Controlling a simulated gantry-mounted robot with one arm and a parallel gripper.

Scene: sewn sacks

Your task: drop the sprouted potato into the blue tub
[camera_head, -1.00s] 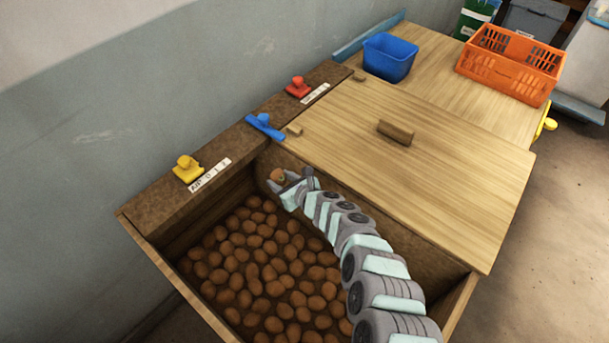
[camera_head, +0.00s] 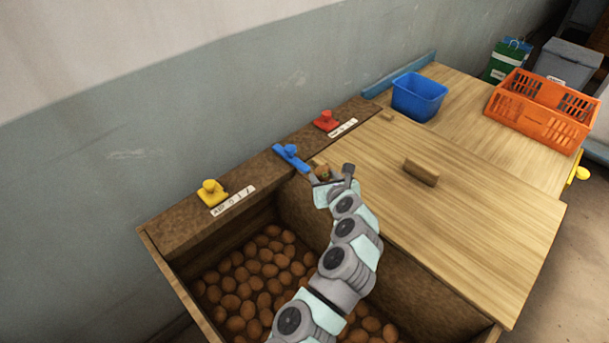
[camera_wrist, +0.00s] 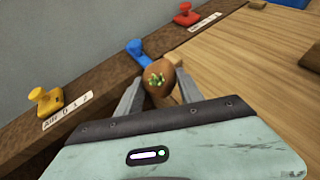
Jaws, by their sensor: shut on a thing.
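My gripper (camera_head: 328,177) is shut on the sprouted potato (camera_wrist: 158,80), a brown potato with a green sprout cluster facing the wrist camera. In the head view the potato (camera_head: 322,171) shows only in part between the fingers, near the inner corner of the wooden lid and the blue latch. The blue tub (camera_head: 418,97) stands on the wooden table at the back, beyond the lid and to the right of my gripper. I see only a little of its inside. A corner of the tub (camera_wrist: 291,3) shows at the top of the wrist view.
Below is an open bin of potatoes (camera_head: 262,270). The wooden lid (camera_head: 460,205) has a raised handle (camera_head: 421,172). Yellow (camera_head: 210,192), blue (camera_head: 291,157) and red (camera_head: 326,121) latches line the wall-side ledge. An orange crate (camera_head: 540,112) stands right of the tub.

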